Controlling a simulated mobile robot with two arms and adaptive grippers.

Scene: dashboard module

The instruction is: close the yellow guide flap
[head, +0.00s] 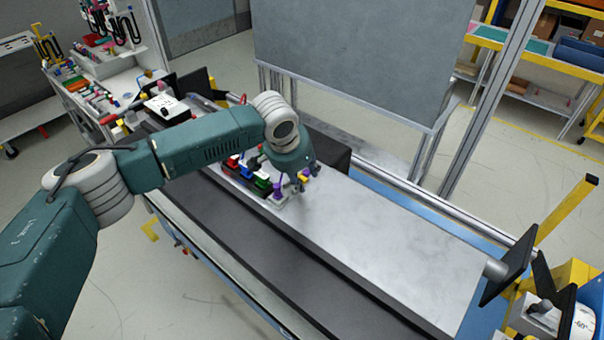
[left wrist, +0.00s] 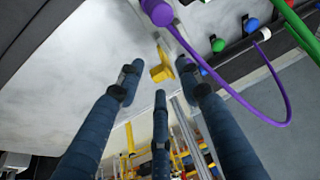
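A small yellow piece (left wrist: 162,72), which looks like the guide flap, stands at the edge of the module in the left wrist view, a block with a thin bar. In the head view a yellow spot (head: 304,177) shows at my left gripper (head: 303,180), at the right end of the module (head: 235,172). In the wrist view the three fingers of my left gripper (left wrist: 165,78) are spread with nothing between them, and the yellow piece is just beyond their tips. I cannot tell whether they touch it. The flap's hinge is unclear. My right gripper is not in view.
A purple knob with a purple cable (left wrist: 272,75) hangs close to the fingers, beside green and blue knobs. The grey bench top (head: 390,235) to the right is clear. A dark panel (head: 328,150) stands behind the module. A yellow post (head: 567,210) stands at the right end.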

